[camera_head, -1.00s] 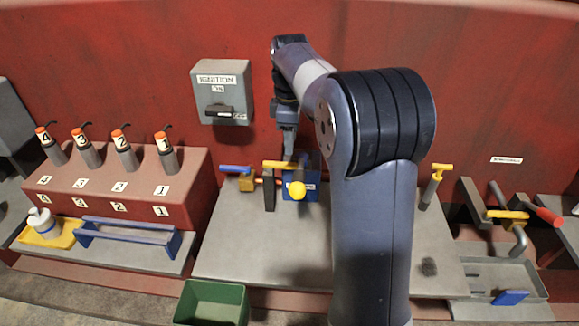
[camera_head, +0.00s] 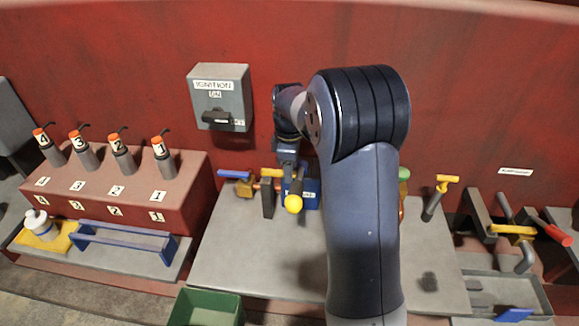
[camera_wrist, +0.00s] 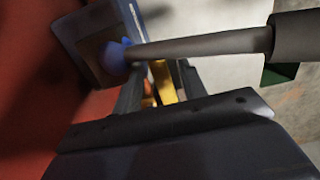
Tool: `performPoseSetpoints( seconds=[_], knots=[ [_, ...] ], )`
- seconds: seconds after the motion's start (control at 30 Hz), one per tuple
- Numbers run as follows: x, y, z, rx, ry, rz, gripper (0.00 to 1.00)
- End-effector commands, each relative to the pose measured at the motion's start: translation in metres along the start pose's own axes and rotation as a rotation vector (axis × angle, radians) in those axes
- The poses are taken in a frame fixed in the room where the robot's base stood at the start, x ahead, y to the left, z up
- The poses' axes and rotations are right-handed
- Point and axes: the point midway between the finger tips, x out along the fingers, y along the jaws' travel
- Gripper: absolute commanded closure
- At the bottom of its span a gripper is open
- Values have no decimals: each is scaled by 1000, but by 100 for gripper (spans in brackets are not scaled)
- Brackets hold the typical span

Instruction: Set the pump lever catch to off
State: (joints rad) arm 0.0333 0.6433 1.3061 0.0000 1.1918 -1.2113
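The pump lever area is at the back middle of the grey bench. In the head view a yellow ball knob (camera_head: 293,204) stands before a blue box (camera_head: 312,199) with a partly hidden white label. A yellow bar (camera_head: 271,173) shows beside my gripper (camera_head: 287,178), which points down just behind the knob. In the wrist view my fingers (camera_wrist: 161,85) are apart, with a yellow piece (camera_wrist: 164,82) showing between or just beyond them. I cannot tell whether they touch it. A grey rod (camera_wrist: 205,45) crosses in front of the fingertips. The catch's setting cannot be read.
A grey ignition box (camera_head: 220,97) hangs on the red wall above left. A blue-handled valve (camera_head: 236,175) and dark upright post (camera_head: 267,198) stand close left of my gripper. A yellow-topped lever (camera_head: 437,196) is at right.

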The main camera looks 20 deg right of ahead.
Motion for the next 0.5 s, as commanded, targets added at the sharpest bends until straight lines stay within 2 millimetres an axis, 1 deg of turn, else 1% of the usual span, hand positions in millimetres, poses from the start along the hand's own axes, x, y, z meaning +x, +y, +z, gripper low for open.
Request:
performPoseSetpoints(
  seconds=[0.07, 0.5],
  knots=[
    [0, 0, 0, 0, 0, 0, 62],
    [0, 0, 0, 0, 0, 0, 98]
  ],
)
